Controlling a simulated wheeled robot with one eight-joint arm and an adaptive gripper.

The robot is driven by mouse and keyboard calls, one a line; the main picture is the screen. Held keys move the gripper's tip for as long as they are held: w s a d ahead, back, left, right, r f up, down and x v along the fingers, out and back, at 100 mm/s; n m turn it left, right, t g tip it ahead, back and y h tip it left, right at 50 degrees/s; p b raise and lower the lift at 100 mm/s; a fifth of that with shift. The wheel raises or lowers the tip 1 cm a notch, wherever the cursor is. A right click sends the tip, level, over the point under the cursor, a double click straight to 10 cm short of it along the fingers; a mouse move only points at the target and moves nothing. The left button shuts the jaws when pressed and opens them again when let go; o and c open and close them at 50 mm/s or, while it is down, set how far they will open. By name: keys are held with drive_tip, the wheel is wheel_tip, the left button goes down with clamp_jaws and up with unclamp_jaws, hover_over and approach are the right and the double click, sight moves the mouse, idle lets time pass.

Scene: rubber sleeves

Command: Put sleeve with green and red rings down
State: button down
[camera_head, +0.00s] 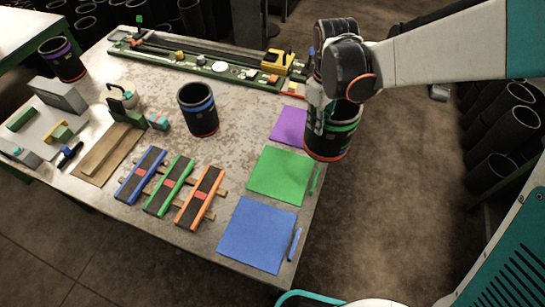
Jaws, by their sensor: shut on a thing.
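The black sleeve with green and red rings (331,143) is held upright by my gripper (322,115) at the right edge of the table. The green ring is near its top and the red ring is at its bottom. It overlaps the right side of the purple sheet in the picture; whether it touches the table I cannot tell. My gripper is shut on the sleeve, and its fingers are partly hidden by the wrist.
On the table (243,146) lie purple (287,126), green (277,173) and blue (256,235) sheets. A blue-ringed sleeve (198,110) stands mid-table. Coloured strips (172,187) lie in front. A long fixture (200,58) spans the back. A purple-ringed sleeve (62,60) stands back left.

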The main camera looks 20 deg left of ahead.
drive_tip(key=s+a+r+n+p, duration=0.3)
drive_tip(key=s+a+r+n, duration=0.3)
drive_tip(key=a, duration=0.4)
wheel_tip(320, 180, down, 20)
drive_tip(key=s+b, duration=0.1)
drive_tip(key=b, duration=1.1)
drive_tip(key=shift+d+m, duration=0.25)
drive_tip(key=shift+m, duration=0.05)
drive_tip(key=shift+f, duration=0.15)
drive_tip(key=c, duration=2)
unclamp_jaws()
drive_tip(key=shift+o, duration=1.4)
